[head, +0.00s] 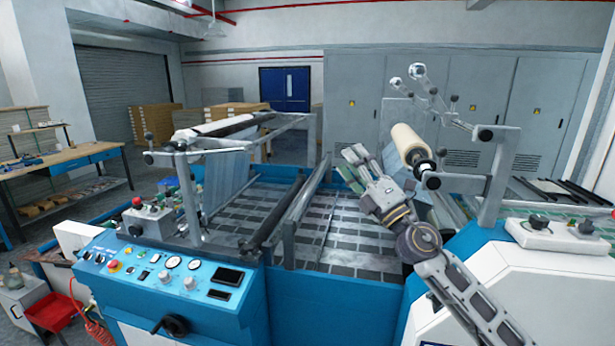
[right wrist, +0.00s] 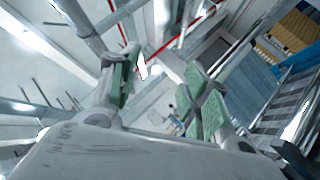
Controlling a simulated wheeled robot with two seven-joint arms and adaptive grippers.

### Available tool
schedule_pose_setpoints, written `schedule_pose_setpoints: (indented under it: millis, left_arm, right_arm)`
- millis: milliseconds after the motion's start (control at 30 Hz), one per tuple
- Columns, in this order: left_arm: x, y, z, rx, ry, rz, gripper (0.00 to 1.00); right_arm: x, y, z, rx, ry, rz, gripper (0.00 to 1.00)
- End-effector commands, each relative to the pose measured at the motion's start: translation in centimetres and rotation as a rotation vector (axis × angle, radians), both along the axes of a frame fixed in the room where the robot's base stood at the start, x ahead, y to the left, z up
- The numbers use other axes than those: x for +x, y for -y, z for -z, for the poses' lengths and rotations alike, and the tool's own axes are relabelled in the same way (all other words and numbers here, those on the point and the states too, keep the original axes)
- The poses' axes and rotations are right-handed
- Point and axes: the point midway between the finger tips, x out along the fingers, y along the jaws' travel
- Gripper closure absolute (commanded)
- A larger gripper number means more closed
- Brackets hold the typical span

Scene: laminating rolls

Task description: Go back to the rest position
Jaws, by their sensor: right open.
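My right gripper (head: 354,167) is raised over the laminating machine's bed in the head view, with its arm coming in from the lower right. Its green-padded fingers stand apart and hold nothing in the right wrist view (right wrist: 163,98). A cream roll (head: 408,143) sits on the machine's right-hand shaft, just right of the gripper and apart from it. A white roll (head: 215,127) lies on the left shaft. My left gripper is in neither view.
A blue control panel (head: 165,278) with knobs and gauges stands at front left. A metal post (head: 497,180) rises to the right of my arm. The slatted machine bed (head: 345,235) lies below the gripper. Grey cabinets (head: 455,90) stand behind.

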Motion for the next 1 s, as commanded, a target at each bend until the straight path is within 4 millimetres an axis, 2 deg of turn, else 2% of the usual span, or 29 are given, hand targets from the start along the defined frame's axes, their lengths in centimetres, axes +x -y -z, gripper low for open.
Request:
schedule_pose_setpoints:
  millis: [267, 467, 667, 1000]
  left_arm:
    - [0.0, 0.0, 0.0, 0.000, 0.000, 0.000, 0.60]
    - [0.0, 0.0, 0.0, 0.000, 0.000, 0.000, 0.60]
    - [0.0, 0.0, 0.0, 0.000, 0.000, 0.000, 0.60]
    - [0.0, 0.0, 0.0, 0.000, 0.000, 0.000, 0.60]
  right_arm:
    - [-0.2, 2.8, 4.0, 0.263, -0.163, 0.049, 0.53]
    - [-0.4, 5.2, 7.8, 0.440, -0.296, 0.105, 0.53]
    - [-1.0, 7.5, 12.4, 0.603, -0.443, 0.174, 0.53]
    - [-3.4, 10.8, 21.7, 0.849, -0.719, 0.314, 0.53]
